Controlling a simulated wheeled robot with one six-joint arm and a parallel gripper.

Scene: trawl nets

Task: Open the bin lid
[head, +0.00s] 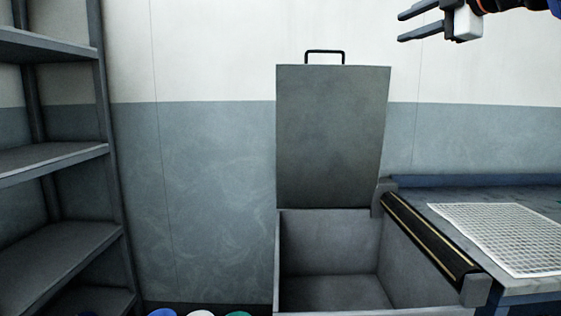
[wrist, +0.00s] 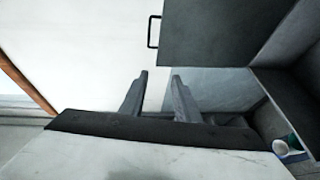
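The bin lid (head: 332,135) is a flat grey panel standing upright at the back of the bin, with a black handle (head: 324,54) on its top edge. The grey bin (head: 335,260) below it is open and its visible inside looks empty. My gripper (head: 402,27) is at the top right of the head view, right of the handle and apart from it. Its two fingers are spread with nothing between them. The wrist view shows the open fingers (wrist: 160,78), the lid (wrist: 215,30) and the handle (wrist: 153,31) beyond them.
A roller (head: 430,238) runs along the bin's right side, beside a table (head: 410,190) with a white mesh sheet (head: 500,238). Grey shelves (head: 60,160) stand at the left. Blue, white and green round things (head: 237,314) show at the bottom edge.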

